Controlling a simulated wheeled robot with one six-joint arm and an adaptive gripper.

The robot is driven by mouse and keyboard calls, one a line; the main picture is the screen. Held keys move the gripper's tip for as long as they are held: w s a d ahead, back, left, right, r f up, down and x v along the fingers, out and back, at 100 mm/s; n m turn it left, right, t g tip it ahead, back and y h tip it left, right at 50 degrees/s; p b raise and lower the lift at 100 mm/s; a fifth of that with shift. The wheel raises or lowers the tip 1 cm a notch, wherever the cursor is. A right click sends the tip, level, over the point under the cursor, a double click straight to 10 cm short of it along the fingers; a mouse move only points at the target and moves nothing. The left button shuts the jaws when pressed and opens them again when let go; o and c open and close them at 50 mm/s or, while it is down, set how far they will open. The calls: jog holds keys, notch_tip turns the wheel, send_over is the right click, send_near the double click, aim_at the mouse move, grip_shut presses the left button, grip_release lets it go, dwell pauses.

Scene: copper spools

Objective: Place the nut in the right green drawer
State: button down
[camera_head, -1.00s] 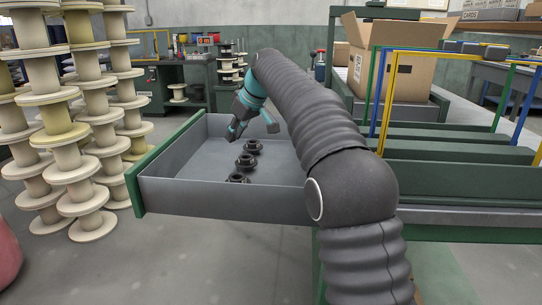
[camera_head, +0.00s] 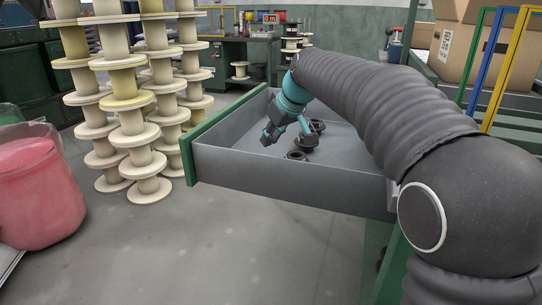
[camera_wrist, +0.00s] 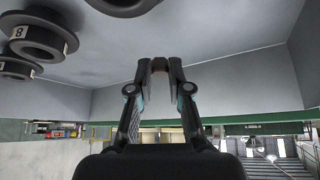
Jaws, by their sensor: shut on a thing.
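A green-fronted drawer with a grey inside (camera_head: 225,160) stands pulled out in the head view. My gripper (camera_head: 285,131) is over its inside, tilted, with its fingers pointing down and left. In the wrist view my gripper (camera_wrist: 160,75) is shut on a small brownish thing (camera_wrist: 159,64), probably the nut, mostly hidden between the pads. Dark flanged round parts (camera_head: 296,155) lie in the drawer just right of the fingers, partly hidden by them. They also show at the upper left of the wrist view (camera_wrist: 34,38), one with a white label, apart from my fingers.
Stacks of cream spools (camera_head: 130,130) stand left of the drawer. A pink container (camera_head: 40,190) is at the far left. Blue and yellow rails (camera_head: 488,65) and a cardboard box (camera_head: 468,50) are at the right. The drawer's left part is clear.

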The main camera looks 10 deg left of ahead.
jog(key=shift+s+f, duration=0.2)
jog(key=shift+f, duration=0.15)
jog(key=shift+f+b, duration=0.5)
jog(key=shift+f, duration=1.25)
jog(key=shift+f, duration=0.2)
jog(key=c, duration=1.1)
grip_release()
jog(key=shift+r, duration=0.15)
jog(key=shift+r, duration=0.2)
jog(key=p+v, duration=0.1)
jog(key=v, duration=1)
jog(key=shift+s+r+p, duration=0.2)
jog(key=shift+r+p, duration=0.15)
